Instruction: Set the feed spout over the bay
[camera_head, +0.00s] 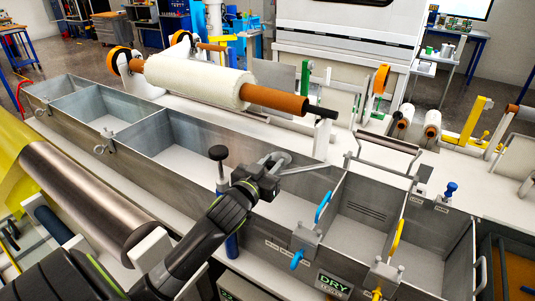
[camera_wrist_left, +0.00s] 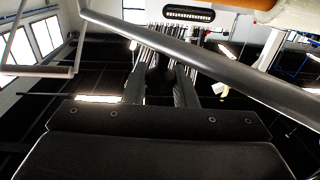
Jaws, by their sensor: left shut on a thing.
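The feed spout (camera_head: 300,169) looks like a thin grey tube. It reaches out to the right of my left gripper (camera_head: 272,163), over the long middle bay of the metal trough (camera_head: 182,133). My left gripper is shut on it near its left end. In the left wrist view the grey tube (camera_wrist_left: 215,65) crosses in front of my left gripper's fingers (camera_wrist_left: 160,85). A post with a black knob (camera_head: 218,153) and a blue lower part stands just left of the gripper. The spout's join to the post is hidden by my arm. My right gripper is not in view.
The trough is split by upright walls into several bays. Blue (camera_head: 323,207) and yellow (camera_head: 396,237) handles stand at the right-hand bays, near a DRY sign (camera_head: 334,284). A large white roll (camera_head: 195,80) lies behind the trough. A dark metal roller (camera_head: 85,195) lies at front left.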

